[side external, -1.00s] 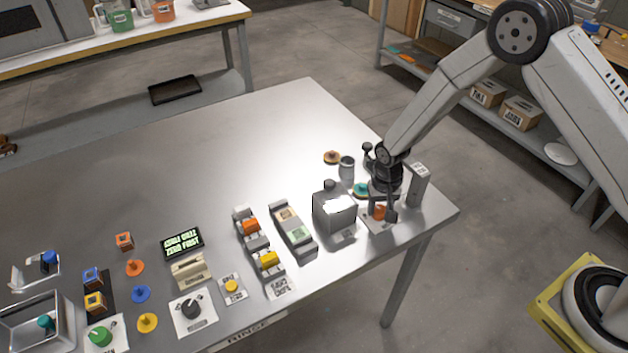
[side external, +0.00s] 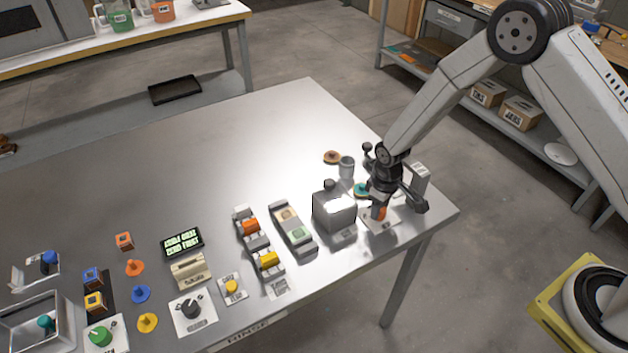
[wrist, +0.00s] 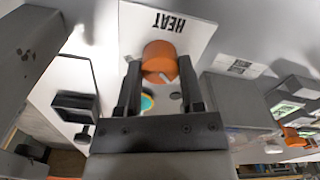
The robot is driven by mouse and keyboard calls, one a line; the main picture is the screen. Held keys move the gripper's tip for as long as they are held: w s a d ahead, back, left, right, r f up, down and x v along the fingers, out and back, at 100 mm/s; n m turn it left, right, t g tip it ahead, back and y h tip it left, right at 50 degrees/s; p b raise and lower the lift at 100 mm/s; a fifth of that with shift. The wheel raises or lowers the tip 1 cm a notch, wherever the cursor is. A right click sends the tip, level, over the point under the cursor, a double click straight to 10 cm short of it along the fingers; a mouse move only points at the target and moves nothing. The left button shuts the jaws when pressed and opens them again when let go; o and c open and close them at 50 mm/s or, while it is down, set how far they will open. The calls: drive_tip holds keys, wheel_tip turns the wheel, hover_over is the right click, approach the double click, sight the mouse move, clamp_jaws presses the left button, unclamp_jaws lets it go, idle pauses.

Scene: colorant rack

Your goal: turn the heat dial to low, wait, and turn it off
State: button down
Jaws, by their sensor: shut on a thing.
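The heat dial (wrist: 160,60) is an orange knob with a pale pointer mark, on a white plate (wrist: 200,32) labelled HEAT in the wrist view. In the side external view the orange dial (side external: 379,213) shows partly under my gripper, near the table's right corner. My gripper (wrist: 158,72) points down with one finger on each side of the knob, shut on it. The pale mark points toward the lower right in the wrist view. Level marks on the plate cannot be read.
A grey box with a knob on top (side external: 334,210) stands just left of the dial. A grey cylinder (side external: 346,168) is behind. Several coloured dials and blocks fill the left front; the table's middle is clear.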

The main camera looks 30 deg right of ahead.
drive_tip(key=shift+n, duration=1.3)
drive_tip(key=shift+c, duration=1.1)
unclamp_jaws()
drive_tip(key=shift+r, duration=3.9)
